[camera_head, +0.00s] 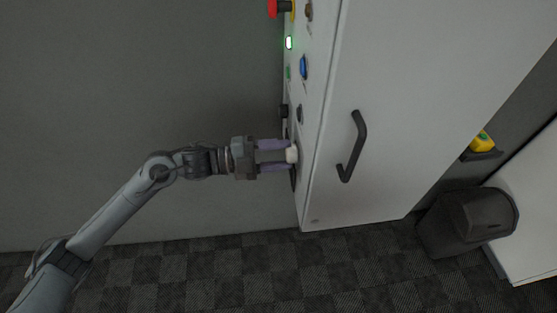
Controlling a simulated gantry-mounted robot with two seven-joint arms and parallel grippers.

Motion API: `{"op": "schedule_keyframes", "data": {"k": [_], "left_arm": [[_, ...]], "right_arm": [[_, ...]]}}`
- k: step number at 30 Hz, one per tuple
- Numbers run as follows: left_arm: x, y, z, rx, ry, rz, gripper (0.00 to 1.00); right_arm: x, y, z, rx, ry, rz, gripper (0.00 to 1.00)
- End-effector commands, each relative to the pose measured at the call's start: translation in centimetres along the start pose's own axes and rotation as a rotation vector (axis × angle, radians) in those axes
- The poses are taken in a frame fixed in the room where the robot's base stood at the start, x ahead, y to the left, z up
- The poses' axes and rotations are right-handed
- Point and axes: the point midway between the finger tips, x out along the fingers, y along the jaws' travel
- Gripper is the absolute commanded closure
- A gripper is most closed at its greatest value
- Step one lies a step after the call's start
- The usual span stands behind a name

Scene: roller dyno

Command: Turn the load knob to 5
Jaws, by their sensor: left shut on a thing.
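The load knob (292,154) shows as a small white knob low on the narrow side panel of the pale cabinet (400,100). My left gripper (288,155) comes in from the left and points right at the panel. Its two purple fingers lie above and below the knob and are shut on it. The knob's scale and its setting cannot be read from this angle. My right gripper is not in view.
Above the knob the panel carries black knobs (299,114), a blue button (304,68), a lit green indicator (289,43) and a red emergency stop (273,8). A black door handle (353,147) juts from the cabinet front. A dark bin (467,220) stands at right.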

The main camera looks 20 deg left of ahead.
Motion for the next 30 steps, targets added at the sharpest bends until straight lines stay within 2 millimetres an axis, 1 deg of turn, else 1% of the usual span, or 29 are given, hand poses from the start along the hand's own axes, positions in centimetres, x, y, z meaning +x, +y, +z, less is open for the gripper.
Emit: {"op": "schedule_keyframes", "data": {"k": [1, 18, 24, 30], "left_arm": [[0.0, 0.5, 0.2, 0.046, 0.002, 0.001, 0.84], [0.0, 0.6, 0.3, 0.587, 0.0, 0.0, 0.84], [0.0, 0.6, 0.2, 0.768, 0.001, -0.001, 0.84], [0.0, 0.4, 0.2, 0.916, 0.0, -0.001, 0.84]], "right_arm": [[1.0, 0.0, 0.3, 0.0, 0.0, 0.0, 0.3], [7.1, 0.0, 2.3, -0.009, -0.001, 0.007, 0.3], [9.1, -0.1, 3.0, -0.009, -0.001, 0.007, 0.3], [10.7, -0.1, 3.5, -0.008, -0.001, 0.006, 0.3]]}}
